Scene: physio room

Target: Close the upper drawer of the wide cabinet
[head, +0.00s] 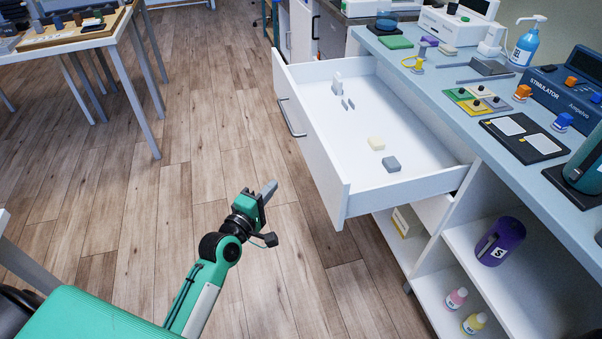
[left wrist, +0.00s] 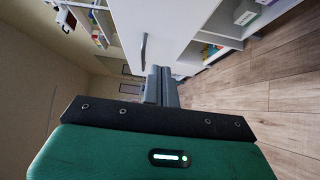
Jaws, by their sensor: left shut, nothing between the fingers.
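The upper drawer (head: 325,165) of the wide cabinet (head: 470,215) stands pulled far out in the head view. It is white, with a grey bar handle (head: 291,117) on its front, and holds a few small blocks. My left gripper (head: 269,191) is shut and empty, in front of the drawer and apart from it, left of the front's near end. In the left wrist view, the shut fingers (left wrist: 161,87) point toward the white drawer front, whose handle (left wrist: 143,52) shows just past the fingertips. My right gripper is in neither view.
The blue countertop (head: 440,85) above the drawer carries a stimulator (head: 567,98), a spray bottle (head: 527,42) and several small items. Open shelves below hold a purple canister (head: 499,241) and small bottles. A table (head: 75,40) stands at the upper left. The wooden floor between is clear.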

